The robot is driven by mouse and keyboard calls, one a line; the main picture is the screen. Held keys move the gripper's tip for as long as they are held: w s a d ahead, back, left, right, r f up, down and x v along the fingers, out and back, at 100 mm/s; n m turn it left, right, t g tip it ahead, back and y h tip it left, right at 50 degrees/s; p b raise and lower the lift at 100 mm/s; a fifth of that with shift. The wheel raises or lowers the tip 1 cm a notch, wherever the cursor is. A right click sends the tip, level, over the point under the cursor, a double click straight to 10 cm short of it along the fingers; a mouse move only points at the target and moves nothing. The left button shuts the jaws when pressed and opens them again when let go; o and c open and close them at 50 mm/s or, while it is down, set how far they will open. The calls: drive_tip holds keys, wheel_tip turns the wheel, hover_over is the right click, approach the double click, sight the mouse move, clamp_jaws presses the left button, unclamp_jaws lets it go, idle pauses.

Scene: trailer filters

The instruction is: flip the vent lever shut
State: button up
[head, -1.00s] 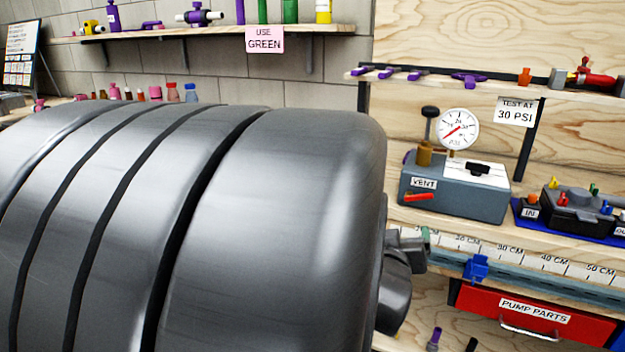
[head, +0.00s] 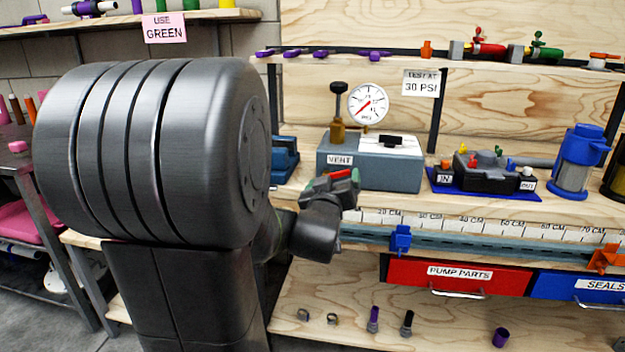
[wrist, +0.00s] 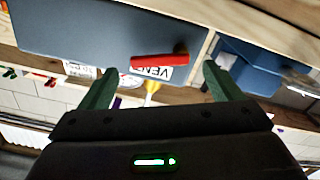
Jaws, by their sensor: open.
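The grey-blue test box (head: 395,172) stands on the bench with a VENT label (head: 340,160) on its front. The red vent lever (head: 342,174) shows just below the label, partly hidden by my gripper (head: 332,186) in the head view. In the wrist view the red lever (wrist: 158,60) lies across the box front over the label, its dark pivot at the right end. My gripper (wrist: 158,70) is open, its two green fingers on either side of the lever.
A pressure gauge (head: 368,103) and a brass fitting (head: 338,132) rise from the box. A blue thing (head: 284,160) stands left of the box. A dark valve block on a blue mat (head: 505,193) stands right of it. A ruler rail (head: 470,222) runs along the bench front.

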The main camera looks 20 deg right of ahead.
sight(336, 175)
drive_tip(key=shift+x, duration=1.45)
drive_tip(key=shift+c, duration=0.4)
drive_tip(key=c, duration=0.9)
drive_tip(key=f+m+b, duration=0.1)
drive_tip(key=m+b, duration=0.1)
drive_tip(key=b, duration=0.1)
drive_tip(key=shift+s+d, duration=0.1)
drive_tip(key=shift+m+b, duration=0.9)
drive_tip(key=shift+m, duration=0.3)
drive_tip(key=o, duration=1)
